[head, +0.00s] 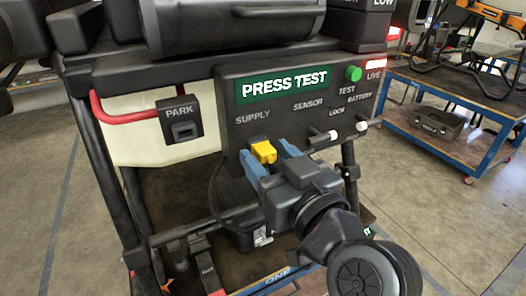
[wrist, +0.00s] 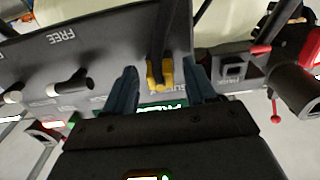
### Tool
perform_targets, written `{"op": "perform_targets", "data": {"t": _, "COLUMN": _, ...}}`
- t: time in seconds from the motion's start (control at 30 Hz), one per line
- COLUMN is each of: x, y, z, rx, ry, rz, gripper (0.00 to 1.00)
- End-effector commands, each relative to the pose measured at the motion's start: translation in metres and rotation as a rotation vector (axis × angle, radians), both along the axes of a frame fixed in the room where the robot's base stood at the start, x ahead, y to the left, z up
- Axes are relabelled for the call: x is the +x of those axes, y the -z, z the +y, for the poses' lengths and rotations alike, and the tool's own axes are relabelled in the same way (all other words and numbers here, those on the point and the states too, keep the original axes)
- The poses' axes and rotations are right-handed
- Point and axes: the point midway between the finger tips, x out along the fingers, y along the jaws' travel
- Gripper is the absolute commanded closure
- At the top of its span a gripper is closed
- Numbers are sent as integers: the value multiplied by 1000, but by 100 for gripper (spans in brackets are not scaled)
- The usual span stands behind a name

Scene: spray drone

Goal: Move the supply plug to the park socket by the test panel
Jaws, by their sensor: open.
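The yellow supply plug (head: 262,152) is at the panel under the SUPPLY label, and a dark lead runs from it. It also shows in the wrist view (wrist: 166,74), between my two blue fingers. My gripper (head: 265,148) is open, with one finger on each side of the plug. In the wrist view there are gaps between the plug and the fingers. The black PARK socket (head: 181,121) is left of the test panel (head: 300,100), with a dark opening that looks empty. It shows in the wrist view (wrist: 233,70) at the right.
Knobs labelled LOCK (head: 330,136) stick out right of the plug. A green button (head: 353,73) is at the panel's upper right.

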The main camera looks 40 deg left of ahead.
Motion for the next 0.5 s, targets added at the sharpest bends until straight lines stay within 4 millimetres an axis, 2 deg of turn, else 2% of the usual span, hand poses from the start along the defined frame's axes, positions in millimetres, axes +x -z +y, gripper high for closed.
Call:
{"op": "perform_targets", "data": {"t": 0.13, "x": 0, "y": 0, "z": 0, "rx": 0, "ry": 0, "rz": 0, "gripper": 47}}
{"op": "perform_targets", "data": {"t": 0.5, "x": 0, "y": 0, "z": 0, "rx": 0, "ry": 0, "rz": 1, "gripper": 82}}
